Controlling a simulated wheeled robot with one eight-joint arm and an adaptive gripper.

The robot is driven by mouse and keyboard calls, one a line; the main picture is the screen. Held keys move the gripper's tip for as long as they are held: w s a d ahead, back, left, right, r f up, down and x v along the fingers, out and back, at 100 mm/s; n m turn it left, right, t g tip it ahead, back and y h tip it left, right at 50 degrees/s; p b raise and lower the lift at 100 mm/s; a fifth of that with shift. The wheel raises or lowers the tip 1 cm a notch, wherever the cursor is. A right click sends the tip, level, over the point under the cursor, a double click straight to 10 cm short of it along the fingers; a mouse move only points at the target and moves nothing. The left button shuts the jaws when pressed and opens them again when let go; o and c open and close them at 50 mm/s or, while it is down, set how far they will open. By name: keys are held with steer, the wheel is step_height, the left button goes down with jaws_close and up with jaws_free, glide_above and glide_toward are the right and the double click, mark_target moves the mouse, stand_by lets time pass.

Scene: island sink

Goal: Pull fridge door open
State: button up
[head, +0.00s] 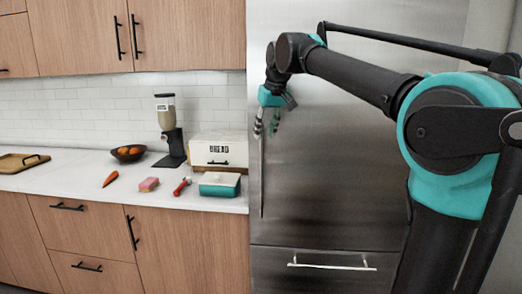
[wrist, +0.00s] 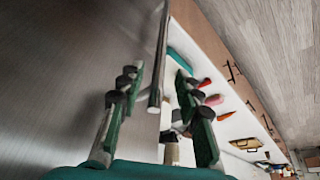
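The stainless steel fridge door (head: 340,175) looks closed in the head view and fills the left of the wrist view (wrist: 60,85). Its thin vertical handle (head: 262,185) runs down the door's left edge. My gripper (head: 266,128) is at the upper part of the handle, fingers pointing down. In the wrist view the handle bar (wrist: 160,60) shows between my two spread fingers (wrist: 159,85), with a gap on both sides. The gripper is open. I cannot tell how deep the bar lies between the fingers.
A lower drawer with a horizontal handle (head: 332,266) is below the door. Left of the fridge, the white counter (head: 60,178) holds a bread box (head: 218,150), a teal container (head: 219,184), a carrot (head: 110,178), a fruit bowl (head: 128,154) and a dispenser (head: 168,130).

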mark_target(262, 144)
steer(key=x, duration=0.8)
steer(key=shift+f, duration=0.1)
jaws_close()
